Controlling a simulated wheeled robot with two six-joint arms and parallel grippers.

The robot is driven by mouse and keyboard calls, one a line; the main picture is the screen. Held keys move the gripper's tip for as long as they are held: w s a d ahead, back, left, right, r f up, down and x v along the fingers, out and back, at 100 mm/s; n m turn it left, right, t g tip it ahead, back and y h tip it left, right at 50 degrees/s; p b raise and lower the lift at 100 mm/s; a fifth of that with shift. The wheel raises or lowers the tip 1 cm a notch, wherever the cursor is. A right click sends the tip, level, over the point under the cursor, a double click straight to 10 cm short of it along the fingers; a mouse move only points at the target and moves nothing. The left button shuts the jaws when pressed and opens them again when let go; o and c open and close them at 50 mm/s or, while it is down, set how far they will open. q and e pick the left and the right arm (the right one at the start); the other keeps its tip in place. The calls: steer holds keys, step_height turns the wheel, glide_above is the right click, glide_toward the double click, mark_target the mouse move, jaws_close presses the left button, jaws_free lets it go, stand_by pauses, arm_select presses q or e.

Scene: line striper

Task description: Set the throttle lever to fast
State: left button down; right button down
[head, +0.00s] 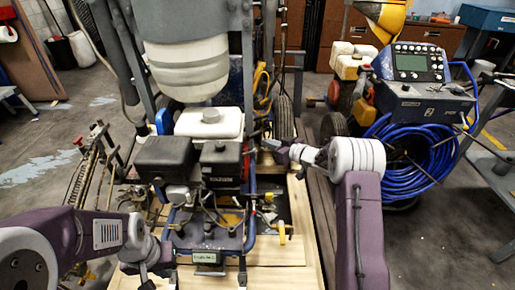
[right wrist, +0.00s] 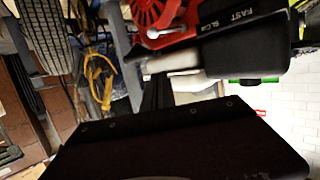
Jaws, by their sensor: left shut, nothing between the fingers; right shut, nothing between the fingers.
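The engine (head: 208,165) sits on the striper's frame in the head view, with a black and red body. The right wrist view shows its red part (right wrist: 160,12) and a black label (right wrist: 240,18) reading FAST and SLOW. A small silver lever (right wrist: 172,32) with a pale rounded end lies beside the label; it looks like the throttle lever. My right gripper (head: 270,144) is shut and empty beside the engine's right side. Its dark fingers (right wrist: 158,88) point toward the engine; contact with the lever cannot be told. My left gripper (head: 148,282) is shut and empty at lower left.
A white tank (head: 188,70) hangs above the engine. A blue hose coil (head: 415,160) and a machine with a control panel (head: 412,62) stand at right. A yellow hose (right wrist: 98,72) hangs near a tyre (right wrist: 40,35). Pale wooden boards (head: 300,250) lie beneath the striper.

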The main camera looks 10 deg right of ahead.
mark_target(255, 150)
steer(key=b+x, duration=0.3)
steer(key=x, duration=0.6)
steer(key=shift+w+a+f, duration=0.1)
steer(key=shift+a+f, duration=0.05)
steer(key=shift+f, duration=0.1)
steer(key=f+b, duration=0.1)
steer(key=b, duration=0.1)
steer(key=s+f+b, duration=0.1)
steer(key=shift+d+f, duration=0.3)
steer(key=shift+d, duration=0.1)
steer(key=shift+s+d+f, duration=0.1)
steer(key=shift+s+f, duration=0.15)
